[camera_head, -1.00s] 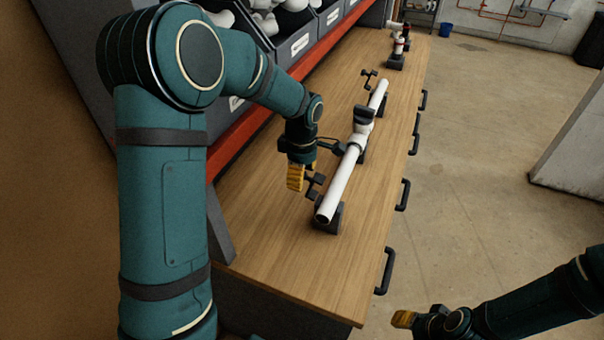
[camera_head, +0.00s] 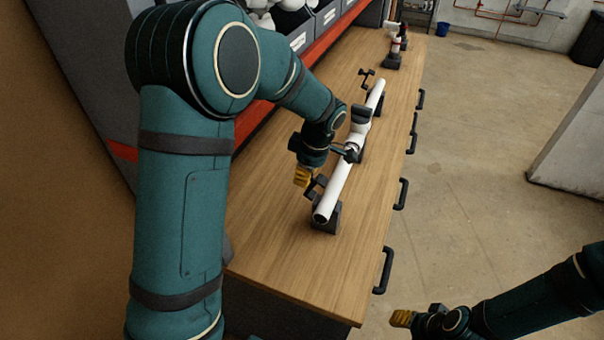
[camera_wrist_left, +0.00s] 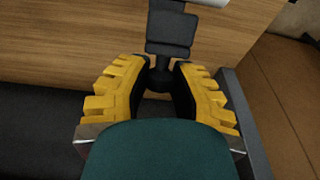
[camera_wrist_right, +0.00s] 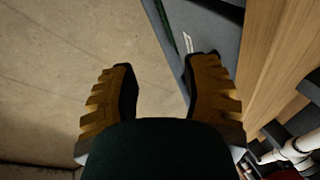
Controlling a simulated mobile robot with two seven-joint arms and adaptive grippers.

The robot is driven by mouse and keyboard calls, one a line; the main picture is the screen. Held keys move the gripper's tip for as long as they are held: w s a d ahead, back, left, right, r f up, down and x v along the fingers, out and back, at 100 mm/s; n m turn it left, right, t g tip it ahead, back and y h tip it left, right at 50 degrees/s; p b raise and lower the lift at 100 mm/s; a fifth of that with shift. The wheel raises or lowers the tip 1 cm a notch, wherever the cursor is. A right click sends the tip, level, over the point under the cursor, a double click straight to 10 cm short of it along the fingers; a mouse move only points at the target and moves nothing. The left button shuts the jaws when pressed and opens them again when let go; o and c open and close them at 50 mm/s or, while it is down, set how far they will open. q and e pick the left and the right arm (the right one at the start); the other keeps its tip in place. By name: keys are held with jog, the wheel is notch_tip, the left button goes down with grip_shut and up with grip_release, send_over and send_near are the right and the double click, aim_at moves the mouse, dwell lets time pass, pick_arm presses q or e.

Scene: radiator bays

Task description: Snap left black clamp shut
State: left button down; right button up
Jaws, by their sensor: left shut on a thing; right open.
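A white pipe (camera_head: 348,178) lies lengthwise on the bench in dark supports, with a white fitting and a black block near its middle. The left black clamp (camera_head: 318,183) stands beside the pipe's near end. My left gripper (camera_head: 304,176), with yellow fingers, is at this clamp, left of the pipe. In the left wrist view the black clamp handle (camera_wrist_left: 164,72) runs in between the finger ends (camera_wrist_left: 160,84), and the gripper is shut on it. The arm partly hides the clamp in the head view. A second black clamp (camera_head: 367,76) stands up at the pipe's far end. My right gripper (camera_head: 402,318) is open and empty, off the bench.
The wooden bench top (camera_head: 285,255) is clear in front of the pipe. Dark handles (camera_head: 384,270) stick out along its right side. Grey bins (camera_head: 325,18) and a red rail line the left. Another pipe assembly (camera_head: 396,48) stands farther back. Open floor lies right.

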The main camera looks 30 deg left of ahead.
aim_at(321, 178)
pick_arm(q)
jog(key=d+y, duration=0.1)
jog(key=d+y+b, duration=0.1)
jog(key=y, duration=0.1)
jog(key=shift+w+r, duration=0.1)
jog(key=shift+w, duration=0.05)
jog(key=d+y+b, duration=0.1)
jog(key=y+b, duration=0.1)
jog(key=shift+d+y, duration=0.3)
jog(key=shift+d, duration=0.1)
jog(key=d+y+b, duration=0.1)
jog(key=d+f+y+b, duration=0.1)
jog(key=shift+y, duration=0.4)
jog(key=shift+d+f+g+y+b, duration=0.1)
jog(key=shift+d+f+y+b, duration=0.25)
jog(key=shift+y+b, duration=0.4)
jog(key=shift+d+f+g+y+b, duration=0.1)
jog(key=shift+d+f+y+b, duration=0.1)
jog(key=shift+d+y+b, duration=0.4)
jog(key=shift+d+f+g+y+b, duration=0.1)
jog(key=shift+d+f+y+b, duration=0.15)
jog(key=shift+y+b, duration=0.55)
pick_arm(e)
notch_tip(321, 178, down, 10)
jog(key=s, duration=0.2)
jog(key=shift+a+r+g, duration=0.15)
jog(key=shift+a+g, duration=0.15)
